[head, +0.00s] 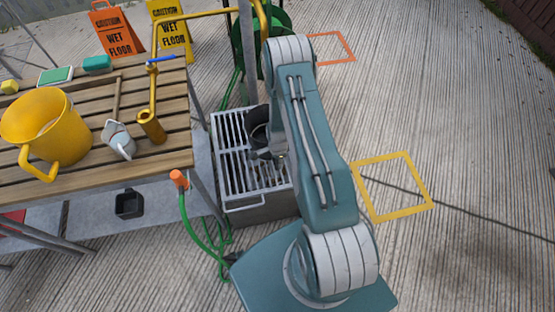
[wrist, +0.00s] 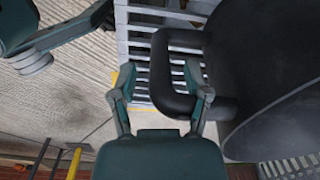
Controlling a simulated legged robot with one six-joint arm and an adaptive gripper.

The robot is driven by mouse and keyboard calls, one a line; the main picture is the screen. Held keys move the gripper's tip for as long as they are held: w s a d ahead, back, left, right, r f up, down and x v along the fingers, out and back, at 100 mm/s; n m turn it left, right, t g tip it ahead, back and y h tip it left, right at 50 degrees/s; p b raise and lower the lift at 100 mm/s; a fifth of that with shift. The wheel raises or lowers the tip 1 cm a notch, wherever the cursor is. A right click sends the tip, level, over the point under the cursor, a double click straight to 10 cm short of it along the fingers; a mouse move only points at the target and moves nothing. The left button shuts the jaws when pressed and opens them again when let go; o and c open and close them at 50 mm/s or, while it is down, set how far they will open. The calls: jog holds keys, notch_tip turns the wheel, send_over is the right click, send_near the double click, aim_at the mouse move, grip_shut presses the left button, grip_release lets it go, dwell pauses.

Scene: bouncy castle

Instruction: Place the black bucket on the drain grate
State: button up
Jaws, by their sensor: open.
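The black bucket (head: 256,127) is at the drain grate (head: 229,150), over its bars, partly hidden behind my arm in the head view. The wrist view shows the bucket (wrist: 270,55) large and dark at the right. Its black loop handle (wrist: 172,72) reaches in between the fingers of my gripper (wrist: 160,97). The fingers are spread apart on either side of the handle, so my gripper is open. The grate bars (wrist: 140,35) show behind the handle. I cannot tell exactly how the bucket's base meets the bars.
A green hose (head: 192,225) hangs beside the grate. Two wet-floor signs (head: 115,30) stand behind. Concrete at the right is open.

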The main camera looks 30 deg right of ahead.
notch_tip(320, 180, up, 12)
jog(key=shift+s, duration=0.1)
jog(key=a+r+n+t, duration=0.1)
jog(key=a+r+n, duration=0.25)
jog(key=r, duration=0.95)
jog(key=a+r+n+t, duration=0.15)
jog(key=r+n, duration=0.35)
jog(key=r, duration=0.8)
jog(key=s+a+r+n+t, duration=0.1)
jog(key=s+a+r+n, duration=0.3)
jog(key=s+r, duration=0.4)
jog(key=s+a+r+n+t, duration=0.2)
jog(key=s+r+n, duration=0.4)
jog(key=s+r, duration=0.3)
jog(key=shift+s+a, duration=0.85)
jog(key=shift+s, duration=0.1)
